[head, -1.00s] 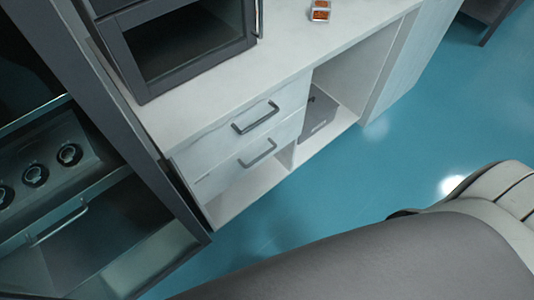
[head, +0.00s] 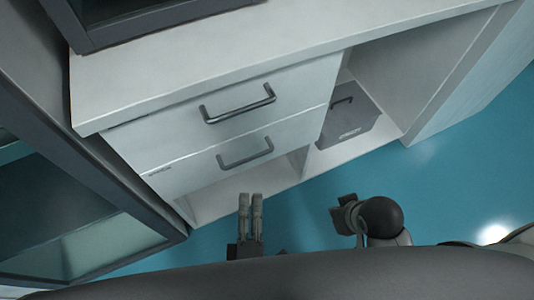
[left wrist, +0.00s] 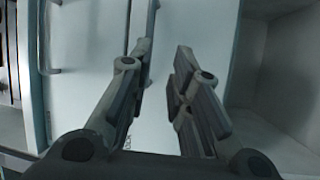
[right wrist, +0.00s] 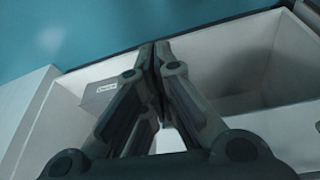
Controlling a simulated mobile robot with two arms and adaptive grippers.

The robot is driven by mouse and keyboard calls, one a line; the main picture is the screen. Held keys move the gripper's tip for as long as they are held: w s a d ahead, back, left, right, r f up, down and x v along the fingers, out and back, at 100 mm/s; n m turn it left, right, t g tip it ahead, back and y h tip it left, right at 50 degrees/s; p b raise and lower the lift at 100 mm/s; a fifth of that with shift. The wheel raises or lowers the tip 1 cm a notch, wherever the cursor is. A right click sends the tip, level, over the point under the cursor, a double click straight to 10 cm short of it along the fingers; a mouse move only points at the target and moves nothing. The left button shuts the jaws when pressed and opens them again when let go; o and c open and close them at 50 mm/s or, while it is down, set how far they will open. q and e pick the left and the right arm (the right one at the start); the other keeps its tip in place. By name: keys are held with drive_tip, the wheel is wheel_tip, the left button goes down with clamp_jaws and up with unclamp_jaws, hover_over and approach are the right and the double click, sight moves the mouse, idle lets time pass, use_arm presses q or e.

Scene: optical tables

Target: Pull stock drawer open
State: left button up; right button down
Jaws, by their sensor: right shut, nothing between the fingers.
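The white cabinet has two closed drawers, one above the other. The upper drawer (head: 285,92) has a dark bar handle (head: 238,108). The lower drawer (head: 190,172) has a similar handle (head: 245,153) and a small dark label at its left, too small to read in the head view. In the left wrist view, the lower handle (left wrist: 154,15) is partly behind a finger. My left gripper (head: 251,197) is in front of and below the lower handle, with its fingers apart and empty. My right gripper (head: 342,212) is farther right; its fingertips (right wrist: 157,48) are together and empty.
A dark labelled box (head: 347,118) stands in the open compartment right of the drawers. The white countertop (head: 300,48) overhangs above. A dark glass-fronted cabinet (head: 60,215) stands close at the left. Blue floor (head: 440,180) is clear at the right.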

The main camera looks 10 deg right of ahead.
sight(250, 158)
use_arm(q)
drive_tip(key=shift+n+t+y, duration=0.3)
drive_tip(key=shift+n, duration=0.4)
drive_tip(key=x, duration=0.7)
drive_tip(key=r+x, duration=0.1)
drive_tip(key=x, duration=0.3)
drive_tip(key=shift+r+b, duration=0.1)
drive_tip(key=shift+b, duration=0.2)
drive_tip(key=shift+c, duration=0.3)
clamp_jaws()
